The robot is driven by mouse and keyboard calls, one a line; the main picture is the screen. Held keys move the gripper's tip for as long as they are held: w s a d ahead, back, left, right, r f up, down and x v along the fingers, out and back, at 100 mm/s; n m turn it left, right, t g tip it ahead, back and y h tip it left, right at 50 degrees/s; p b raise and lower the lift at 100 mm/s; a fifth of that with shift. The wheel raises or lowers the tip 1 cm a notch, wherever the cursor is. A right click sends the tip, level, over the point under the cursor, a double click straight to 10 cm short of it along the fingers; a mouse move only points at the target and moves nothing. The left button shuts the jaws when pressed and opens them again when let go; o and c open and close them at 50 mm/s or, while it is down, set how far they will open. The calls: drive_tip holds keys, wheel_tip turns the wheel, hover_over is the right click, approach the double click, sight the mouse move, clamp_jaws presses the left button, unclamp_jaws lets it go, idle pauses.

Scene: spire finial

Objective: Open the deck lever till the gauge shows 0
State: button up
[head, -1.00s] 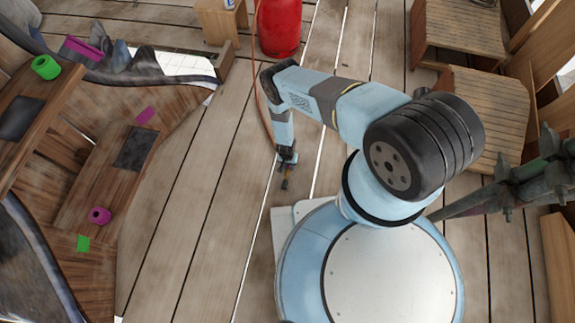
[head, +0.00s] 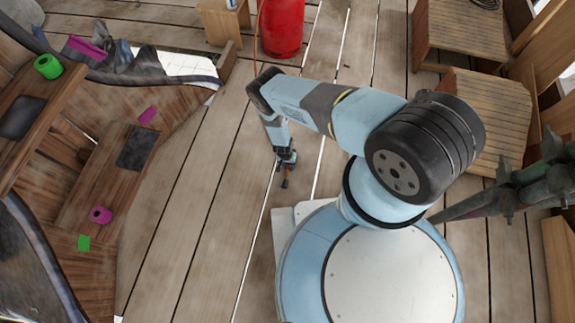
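My gripper (head: 285,182) hangs at the end of my bent arm, pointing down over the plank deck (head: 200,235) near the middle of the head view. It is small and dark here, and its finger gap cannot be made out. Nothing that I can clearly name as the deck lever or the gauge shows in this view.
A red cylinder (head: 282,25) stands at the top beside a small wooden stool (head: 222,22). Wooden crates (head: 460,38) stand at the upper right. Bare planks lie between.

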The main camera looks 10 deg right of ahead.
drive_tip(key=shift+o, duration=0.6)
wheel_tip(320, 180, up, 14)
drive_tip(key=a, duration=0.1)
drive_tip(key=shift+w+a+f, duration=0.2)
drive_tip(key=shift+w+a, duration=0.1)
drive_tip(key=shift+c, duration=0.4)
